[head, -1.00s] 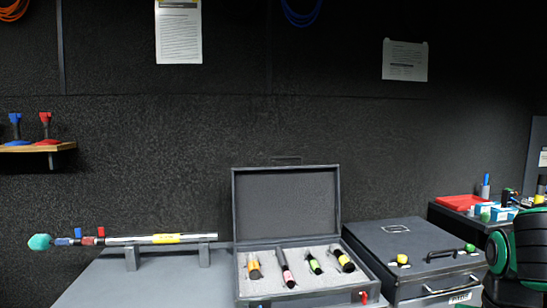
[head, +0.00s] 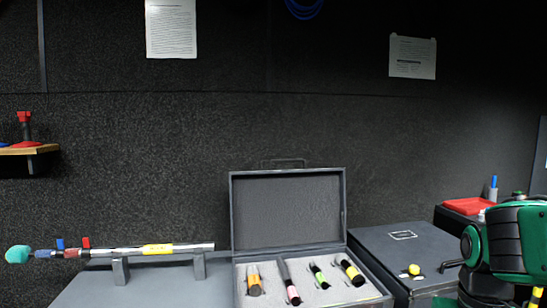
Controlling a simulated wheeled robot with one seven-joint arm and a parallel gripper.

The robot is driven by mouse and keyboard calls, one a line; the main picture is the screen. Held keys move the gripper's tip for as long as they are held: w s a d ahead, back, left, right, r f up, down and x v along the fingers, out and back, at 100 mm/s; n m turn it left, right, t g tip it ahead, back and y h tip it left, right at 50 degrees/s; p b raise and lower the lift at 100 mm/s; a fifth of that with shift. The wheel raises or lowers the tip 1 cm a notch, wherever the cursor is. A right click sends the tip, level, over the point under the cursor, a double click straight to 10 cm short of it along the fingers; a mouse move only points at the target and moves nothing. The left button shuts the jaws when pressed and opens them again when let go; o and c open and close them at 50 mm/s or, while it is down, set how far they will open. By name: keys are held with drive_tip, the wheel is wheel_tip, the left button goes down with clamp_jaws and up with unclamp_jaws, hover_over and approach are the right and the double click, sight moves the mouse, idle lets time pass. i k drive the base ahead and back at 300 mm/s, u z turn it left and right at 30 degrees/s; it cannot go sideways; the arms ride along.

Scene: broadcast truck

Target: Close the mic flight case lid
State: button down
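The mic flight case stands open on the grey table, its grey lid (head: 286,212) raised about upright at the back. Its lower part (head: 366,262) holds light foam (head: 270,271), and the front edge is cut off by the bottom of the view. In the foam lie microphones with orange (head: 254,283), pink (head: 290,284), green (head: 319,275) and yellow (head: 351,272) bands. My green and black arm shows at the right edge, to the right of the case. I cannot see my gripper's fingertips.
A dark closed case (head: 397,246) with a yellow knob (head: 414,269) stands right of the flight case. A boom pole (head: 190,248) with a teal tip rests on stands to the left. A red tray (head: 467,206) is at the back right. The wall behind is dark.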

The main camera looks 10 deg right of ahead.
sight(272, 211)
drive_tip(key=z, duration=0.05)
drive_tip(key=i, duration=1.3)
drive_tip(key=z, duration=0.05)
